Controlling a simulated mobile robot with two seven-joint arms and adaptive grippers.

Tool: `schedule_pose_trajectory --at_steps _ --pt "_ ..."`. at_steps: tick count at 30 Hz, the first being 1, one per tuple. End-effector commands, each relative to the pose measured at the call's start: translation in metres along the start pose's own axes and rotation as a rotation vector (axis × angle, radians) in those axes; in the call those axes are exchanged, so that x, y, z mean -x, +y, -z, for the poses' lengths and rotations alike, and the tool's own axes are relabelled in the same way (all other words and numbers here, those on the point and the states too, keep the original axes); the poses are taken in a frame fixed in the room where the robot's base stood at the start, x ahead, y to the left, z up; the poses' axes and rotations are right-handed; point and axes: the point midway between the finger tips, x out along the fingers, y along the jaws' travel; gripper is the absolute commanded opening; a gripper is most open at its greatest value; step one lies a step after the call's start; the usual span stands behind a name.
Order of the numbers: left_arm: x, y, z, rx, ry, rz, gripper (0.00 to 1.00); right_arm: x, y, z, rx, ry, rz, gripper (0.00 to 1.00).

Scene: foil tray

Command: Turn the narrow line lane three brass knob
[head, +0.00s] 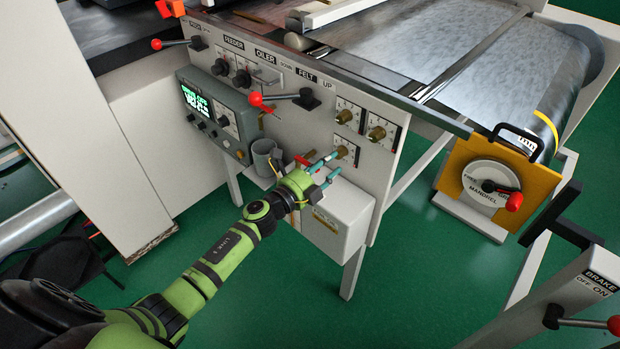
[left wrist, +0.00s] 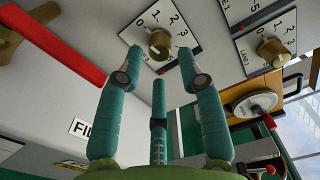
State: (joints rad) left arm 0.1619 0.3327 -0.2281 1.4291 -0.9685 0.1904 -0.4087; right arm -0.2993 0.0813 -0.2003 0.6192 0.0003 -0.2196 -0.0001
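Three brass knobs on white scale plates sit on the grey panel in the head view: upper left (head: 344,116), upper right (head: 376,133) and lower (head: 341,152). My left gripper (head: 333,165) is at the lower knob, its teal fingers pointing at the panel. In the left wrist view my left gripper (left wrist: 160,58) is open, with one fingertip on each side of a brass knob (left wrist: 160,43) on a 0-to-3 scale. I cannot tell whether the fingers touch it. Another brass knob (left wrist: 272,52) is to its right. My right gripper is not in view.
A red bar (left wrist: 52,45) lies left of the fingers in the left wrist view. A white box (head: 338,218) is below my gripper. The mandrel dial (head: 490,185) is at the right.

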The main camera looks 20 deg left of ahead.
Motion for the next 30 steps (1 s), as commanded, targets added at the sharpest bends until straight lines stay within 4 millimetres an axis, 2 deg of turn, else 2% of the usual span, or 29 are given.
schedule_pose_trajectory --at_steps 1,6,12,18,30 --pt "0.013 0.002 0.000 -0.001 0.001 -0.004 0.38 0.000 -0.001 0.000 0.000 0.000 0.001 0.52" --pt "0.049 0.002 0.002 0.001 0.002 -0.005 0.38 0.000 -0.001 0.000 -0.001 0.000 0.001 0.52" --pt "0.075 0.001 0.002 0.002 0.002 -0.003 0.38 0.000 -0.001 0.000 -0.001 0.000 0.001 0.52" --pt "0.083 0.000 0.002 0.001 0.002 -0.001 0.38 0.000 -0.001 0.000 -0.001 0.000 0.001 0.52" --pt "0.083 0.001 0.002 0.001 0.002 -0.002 0.38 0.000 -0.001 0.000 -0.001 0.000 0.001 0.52"
